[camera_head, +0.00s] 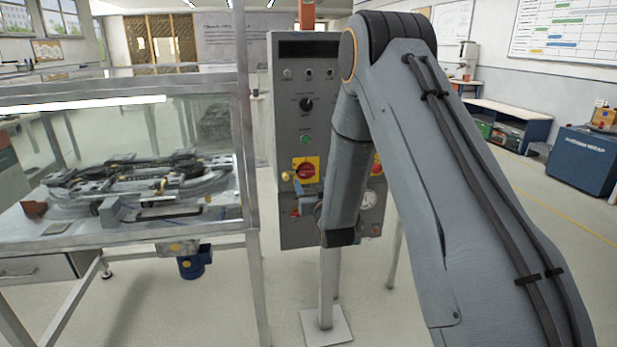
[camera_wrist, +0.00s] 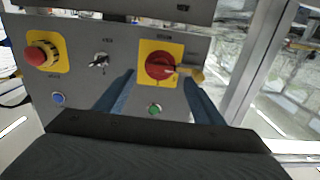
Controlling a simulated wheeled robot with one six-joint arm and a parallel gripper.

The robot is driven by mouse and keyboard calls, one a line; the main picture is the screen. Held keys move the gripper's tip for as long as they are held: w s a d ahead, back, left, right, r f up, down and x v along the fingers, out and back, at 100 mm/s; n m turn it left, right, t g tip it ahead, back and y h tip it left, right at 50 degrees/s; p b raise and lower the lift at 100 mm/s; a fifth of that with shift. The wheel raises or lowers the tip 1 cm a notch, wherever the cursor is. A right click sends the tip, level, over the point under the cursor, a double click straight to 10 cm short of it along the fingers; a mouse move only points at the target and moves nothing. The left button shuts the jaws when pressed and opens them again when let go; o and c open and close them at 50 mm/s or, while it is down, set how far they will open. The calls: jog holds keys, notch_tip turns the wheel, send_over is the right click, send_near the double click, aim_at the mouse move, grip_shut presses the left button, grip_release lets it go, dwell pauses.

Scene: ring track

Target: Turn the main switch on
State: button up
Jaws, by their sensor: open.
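The main switch is a red rotary knob on a yellow square plate, on the grey control panel, seen in the head view (camera_head: 306,170) and larger in the wrist view (camera_wrist: 159,66). A small brass-yellow piece (camera_wrist: 195,75) sits at the switch's right edge in the wrist view; I cannot tell exactly what it is. My gripper (camera_wrist: 160,79) is open and empty. Its two blue fingers point toward the panel, one on each side of the switch, and no contact shows. In the head view my arm hides part of the panel.
A red mushroom button on yellow (camera_wrist: 42,55), a toggle (camera_wrist: 99,61), a blue button (camera_wrist: 58,98) and a green button (camera_wrist: 154,110) are near the switch. A glass-walled case (camera_head: 120,185) with a metal frame stands close to the panel's left. Floor is open at right.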

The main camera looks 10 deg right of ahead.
aim_at(307, 174)
jog(key=w+p, duration=0.1)
jog(key=w, duration=0.4)
jog(key=shift+w, duration=0.35)
jog(key=shift+c, duration=0.3)
jog(key=c, duration=1)
